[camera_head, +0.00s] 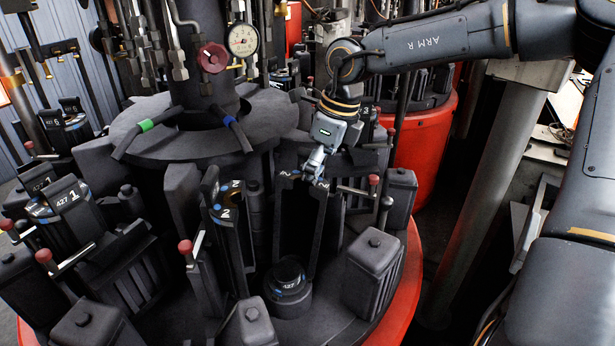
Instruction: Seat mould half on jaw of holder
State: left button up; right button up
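My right gripper (315,166) reaches in from the upper right and points down, its silver fingers at the top of a dark mould half (300,215) in the front holder. Its fingers look close together, but whether they grip the mould half is too small to tell. The mould half stands upright, its hollow face towards me, behind a round bottom piece (289,285) marked 427. Another dark mould half (231,235) with blue marks and a 2 stands on the left jaw of this holder. Whether the right one touches its jaw is hidden. My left gripper is not in view.
A mould pair marked 1 and 427 (62,205) stands at the left. Red-knobbed levers (187,248) and dark blocks (372,268) surround the holder. A central column with a pressure gauge (242,40) rises behind. A red drum (425,150) stands at the right.

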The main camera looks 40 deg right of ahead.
jog(key=o, duration=0.4)
jog(key=shift+s+d+f, duration=0.2)
jog(key=shift+d, duration=0.35)
jog(key=shift+f, duration=0.1)
jog(key=shift+s+f, duration=0.15)
jog(key=shift+f, duration=0.05)
jog(key=shift+a+r, duration=0.1)
jog(key=shift+r, duration=0.15)
jog(key=v, duration=1.2)
jog(key=shift+w+r, duration=0.25)
jog(key=w+a+p+v, duration=0.1)
jog(key=p+v, duration=0.5)
jog(key=shift+r, duration=0.4)
jog(key=shift+d+r+p, duration=0.1)
jog(key=shift+p, duration=0.25)
